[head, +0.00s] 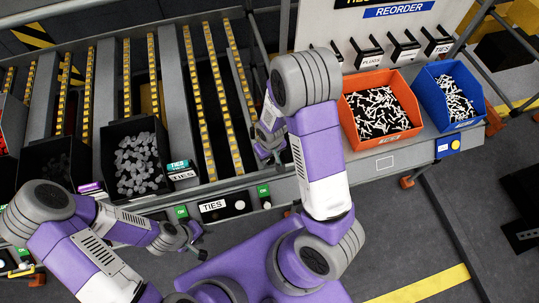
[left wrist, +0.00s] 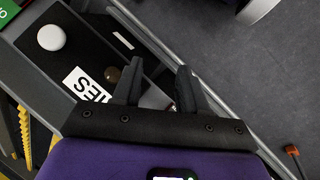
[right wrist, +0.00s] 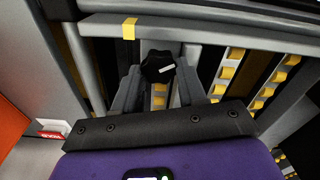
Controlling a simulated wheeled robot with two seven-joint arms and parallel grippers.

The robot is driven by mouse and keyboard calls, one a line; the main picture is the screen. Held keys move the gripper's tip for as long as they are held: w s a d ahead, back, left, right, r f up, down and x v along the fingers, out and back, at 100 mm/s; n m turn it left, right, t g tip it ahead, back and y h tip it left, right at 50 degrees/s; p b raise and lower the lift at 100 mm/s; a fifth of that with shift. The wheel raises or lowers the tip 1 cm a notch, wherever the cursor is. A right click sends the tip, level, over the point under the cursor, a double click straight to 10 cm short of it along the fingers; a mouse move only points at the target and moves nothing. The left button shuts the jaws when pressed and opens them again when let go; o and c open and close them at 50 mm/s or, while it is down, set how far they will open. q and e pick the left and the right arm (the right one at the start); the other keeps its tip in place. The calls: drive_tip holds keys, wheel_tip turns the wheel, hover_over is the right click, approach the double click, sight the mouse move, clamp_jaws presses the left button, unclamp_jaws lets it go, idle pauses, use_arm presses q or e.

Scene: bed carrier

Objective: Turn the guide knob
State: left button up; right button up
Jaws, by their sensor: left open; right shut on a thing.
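The guide knob (right wrist: 157,67) is black with a lobed rim and a white pointer mark; it shows in the right wrist view below a grey rail. My right gripper (right wrist: 162,62) is shut on the knob, one finger on each side of it. In the head view my right gripper (head: 267,153) is at the flow rack, and my arm hides the knob there. My left gripper (head: 196,243) is open and empty in front of the rack's front rail. In the left wrist view its open fingers (left wrist: 157,75) are in front of the TIES panel (left wrist: 85,82).
Yellow roller tracks (head: 200,95) slope along the rack. A black bin (head: 112,150) of grey pieces stands on it. An orange bin (head: 352,92) and a blue bin (head: 425,90) stand at right. The TIES panel also shows in the head view (head: 225,206). Floor at right is partly open.

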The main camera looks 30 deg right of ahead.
sight(270, 160)
idle(0.3)
drive_tip(key=o, duration=1.1)
drive_tip(key=shift+c, duration=0.2)
drive_tip(key=shift+r, duration=0.1)
drive_tip(key=r, duration=0.2)
drive_tip(key=r+p, duration=0.1)
drive_tip(key=r, duration=0.4)
drive_tip(key=shift+s+r+p, duration=0.2)
drive_tip(key=shift+s+p, duration=0.1)
drive_tip(key=shift+s, duration=0.05)
